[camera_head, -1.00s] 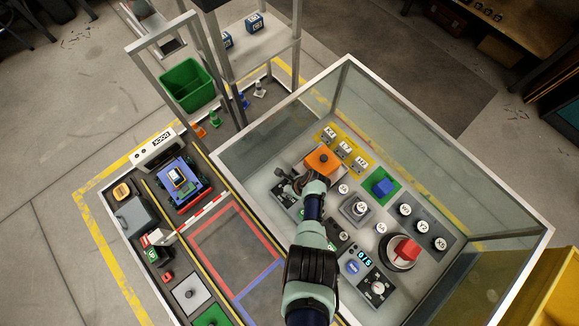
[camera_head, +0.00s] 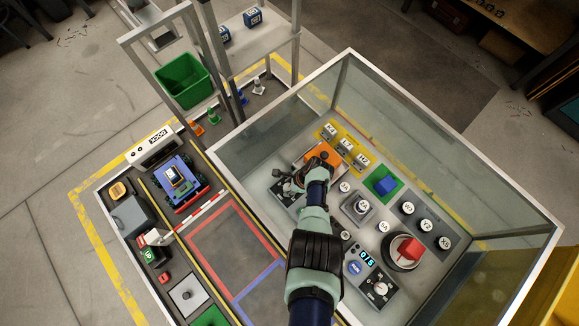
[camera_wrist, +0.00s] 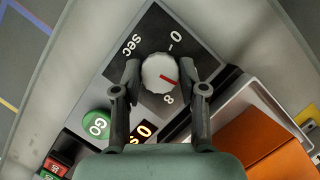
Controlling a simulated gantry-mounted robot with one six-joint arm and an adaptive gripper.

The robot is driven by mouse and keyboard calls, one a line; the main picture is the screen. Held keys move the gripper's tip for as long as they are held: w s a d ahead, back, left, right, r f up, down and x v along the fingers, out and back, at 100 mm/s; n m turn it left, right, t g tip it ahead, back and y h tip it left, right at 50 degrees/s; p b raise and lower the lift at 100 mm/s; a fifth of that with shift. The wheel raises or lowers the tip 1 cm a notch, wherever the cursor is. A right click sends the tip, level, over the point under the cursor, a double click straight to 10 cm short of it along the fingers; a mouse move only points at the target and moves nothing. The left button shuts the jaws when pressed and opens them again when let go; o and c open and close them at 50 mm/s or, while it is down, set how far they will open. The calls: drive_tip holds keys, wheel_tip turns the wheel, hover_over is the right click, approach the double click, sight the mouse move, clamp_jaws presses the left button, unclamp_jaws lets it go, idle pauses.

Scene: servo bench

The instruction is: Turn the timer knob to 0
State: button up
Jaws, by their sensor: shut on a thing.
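The timer knob (camera_wrist: 157,72) is white with a red pointer mark, on a dark panel marked "0", "8" and "sec" in the wrist view. The pointer points to the lower right, on the side near the 8, away from the 0. My gripper (camera_wrist: 161,71) is shut on the knob, one finger on each side. In the head view my arm and gripper largely cover the timer panel.
An orange box (camera_wrist: 262,145) stands close to my right finger. Clear walls (camera_head: 440,150) enclose the bench.

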drive_tip(key=o, duration=1.1)
drive_tip(key=shift+o, duration=0.2)
drive_tip(key=shift+w+d+r, duration=0.1)
drive_tip(key=shift+d+r, duration=0.25)
drive_tip(key=shift+r, duration=0.3)
drive_tip(key=v, duration=1)
drive_tip(key=shift+r, duration=0.25)
